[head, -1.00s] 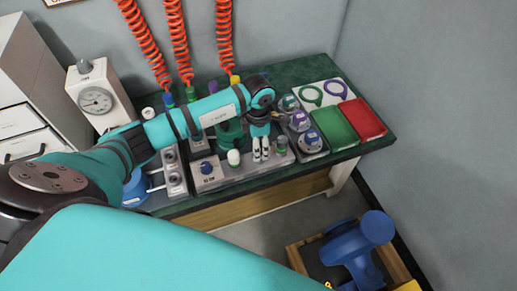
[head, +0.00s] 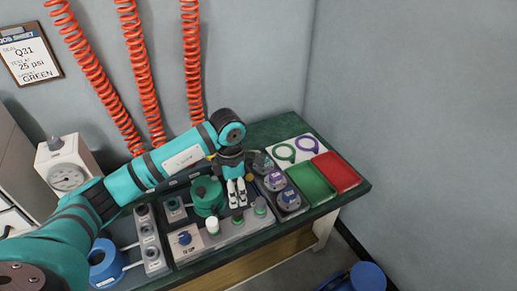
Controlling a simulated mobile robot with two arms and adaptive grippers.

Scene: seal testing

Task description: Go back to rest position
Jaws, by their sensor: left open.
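My left gripper (head: 237,192) hangs fingers down over the bench in the head view, at the end of my teal left arm. Its two white-tipped fingers are a little apart and nothing shows between them. It is in front of a teal round fixture (head: 208,193) and left of the round clear-topped pieces (head: 274,181). I cannot tell how high it is above the bench. My right gripper is not in view.
The green bench (head: 272,129) holds a green tray (head: 312,181), a red tray (head: 336,171), and green and purple rings (head: 308,144) on a white board. A gauge (head: 66,176) stands at left. Orange coiled hoses (head: 143,85) hang behind. A job sheet (head: 29,53) is on the wall.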

